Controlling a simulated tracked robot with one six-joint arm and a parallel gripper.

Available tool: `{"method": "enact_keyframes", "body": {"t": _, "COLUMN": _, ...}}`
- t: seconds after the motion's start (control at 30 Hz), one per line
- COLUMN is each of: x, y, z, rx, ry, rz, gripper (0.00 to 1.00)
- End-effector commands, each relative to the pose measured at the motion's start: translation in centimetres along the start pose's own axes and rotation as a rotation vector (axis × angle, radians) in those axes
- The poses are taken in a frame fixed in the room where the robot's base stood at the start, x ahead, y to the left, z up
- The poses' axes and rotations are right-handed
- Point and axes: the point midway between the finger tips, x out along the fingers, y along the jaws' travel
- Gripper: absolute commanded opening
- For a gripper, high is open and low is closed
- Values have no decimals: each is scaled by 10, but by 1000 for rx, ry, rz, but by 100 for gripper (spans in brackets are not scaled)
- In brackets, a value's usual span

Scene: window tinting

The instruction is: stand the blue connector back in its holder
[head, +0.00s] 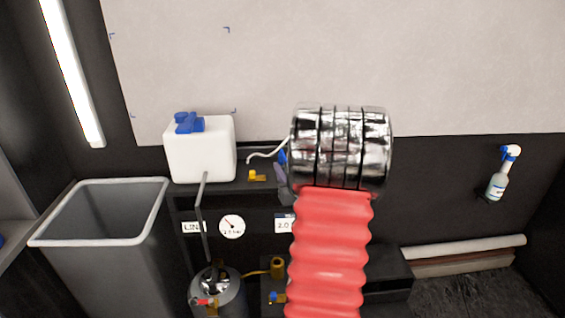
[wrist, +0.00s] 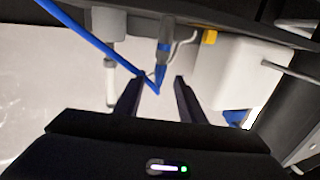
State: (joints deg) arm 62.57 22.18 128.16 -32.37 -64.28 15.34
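In the wrist view my gripper (wrist: 162,78) is open, its two dark fingers apart. A slim grey piece with a blue end, which looks like the blue connector (wrist: 161,72), shows between the fingertips. I cannot tell whether it is between them or beyond them; neither finger visibly presses on it. A blue hose (wrist: 88,38) runs from the upper left to near the fingertips. In the head view a small blue part (head: 283,157) shows beside my arm, at the end of a pale curved hose. My arm hides most of the gripper there. I cannot make out the holder clearly.
A white tank (head: 200,150) with a blue cap stands on the shelf, left of my arm; a yellow fitting (head: 257,175) is near it. A grey bin (head: 100,215) stands at left. A metal canister (head: 217,292) is below. A spray bottle (head: 498,180) hangs at right.

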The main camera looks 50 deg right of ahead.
Motion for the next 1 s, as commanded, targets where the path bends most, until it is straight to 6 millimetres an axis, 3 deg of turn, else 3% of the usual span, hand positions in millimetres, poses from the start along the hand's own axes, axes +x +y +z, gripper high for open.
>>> {"method": "enact_keyframes", "body": {"t": 0.1, "x": -16, "y": 1, "z": 0, "rx": 0, "ry": 1, "rz": 2, "gripper": 36}}
{"method": "enact_keyframes", "body": {"t": 0.27, "x": -25, "y": 0, "z": 0, "rx": 0, "ry": 0, "rz": 0, "gripper": 36}}
{"method": "enact_keyframes", "body": {"t": 1.0, "x": -25, "y": 0, "z": 0, "rx": 0, "ry": 1, "rz": -1, "gripper": 36}}
